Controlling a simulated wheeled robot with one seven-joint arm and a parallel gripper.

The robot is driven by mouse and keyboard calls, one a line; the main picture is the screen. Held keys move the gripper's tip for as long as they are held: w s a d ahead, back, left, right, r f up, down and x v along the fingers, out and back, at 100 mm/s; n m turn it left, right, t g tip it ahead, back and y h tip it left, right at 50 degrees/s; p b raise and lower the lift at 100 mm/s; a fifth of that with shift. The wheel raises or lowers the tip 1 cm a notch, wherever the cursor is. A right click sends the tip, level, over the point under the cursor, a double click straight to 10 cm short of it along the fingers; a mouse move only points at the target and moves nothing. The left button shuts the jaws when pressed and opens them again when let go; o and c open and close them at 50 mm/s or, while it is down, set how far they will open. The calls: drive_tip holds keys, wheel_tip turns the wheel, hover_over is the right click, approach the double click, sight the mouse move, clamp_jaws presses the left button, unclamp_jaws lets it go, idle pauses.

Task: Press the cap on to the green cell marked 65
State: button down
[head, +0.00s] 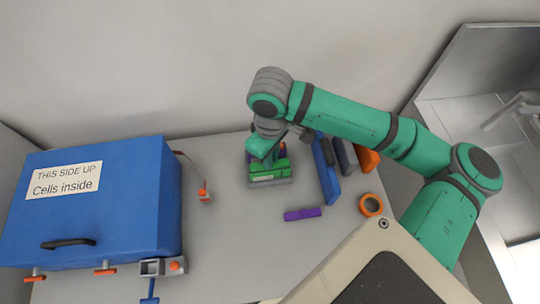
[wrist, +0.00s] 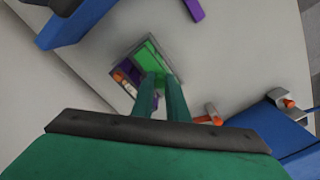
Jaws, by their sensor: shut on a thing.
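My gripper (wrist: 159,80) is shut at the grey tray (head: 285,182), pointing down over the green cell. What it holds, taken to be the cap, is small and mostly hidden between the fingertips. The green cell (head: 268,178) lies in the tray and carries a pale label too small to read, so I cannot confirm 65. In the wrist view the green cell (wrist: 146,52) fills one side of the tray, and the fingertips overlap it. I cannot tell whether the cap touches the cell. A purple cell (wrist: 131,74) lies beside it, with an orange part in the same tray.
A big blue box (head: 120,205) stands left.

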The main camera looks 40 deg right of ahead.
drive_tip(key=c, duration=1.2)
unclamp_jaws()
drive_tip(key=shift+w+r, duration=0.1)
drive_tip(key=shift+r, duration=3.4)
clamp_jaws()
drive_tip(key=shift+f, duration=2.75)
drive_tip(key=shift+r, duration=0.1)
